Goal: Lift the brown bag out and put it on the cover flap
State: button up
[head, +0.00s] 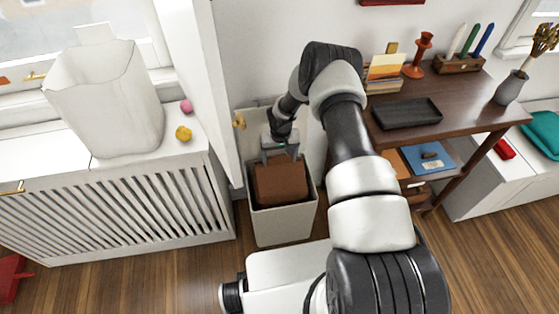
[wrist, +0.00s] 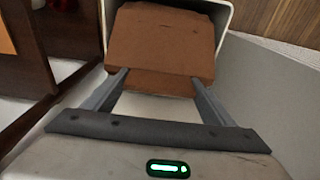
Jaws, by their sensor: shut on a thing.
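The brown bag (head: 280,182) stands inside a white open bin (head: 284,226), with its top near the rim and its lower part hidden. My gripper (head: 280,150) reaches down over the bin and is shut on the bag's upper edge. In the wrist view the bag (wrist: 160,42) lies between the two fingertips of my gripper (wrist: 160,78), and the bin's rim (wrist: 226,18) shows beside it. A white slatted radiator cover (head: 185,150) stands left of the bin. Its flat top has a seam; I cannot tell which part is the flap.
On the cover stand a tall white container (head: 105,105), a pink ball (head: 186,106) and a yellow lump (head: 183,133). A white upright panel (head: 205,80) rises between cover and bin. A wooden desk (head: 465,100) with a black tray (head: 406,113) stands right.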

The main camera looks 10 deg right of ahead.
notch_tip(320, 180, up, 18)
jog(key=p, duration=0.8)
jog(key=shift+r, duration=0.2)
jog(key=shift+p, duration=0.3)
jog(key=s, duration=1.8)
jog(key=shift+p, duration=0.45)
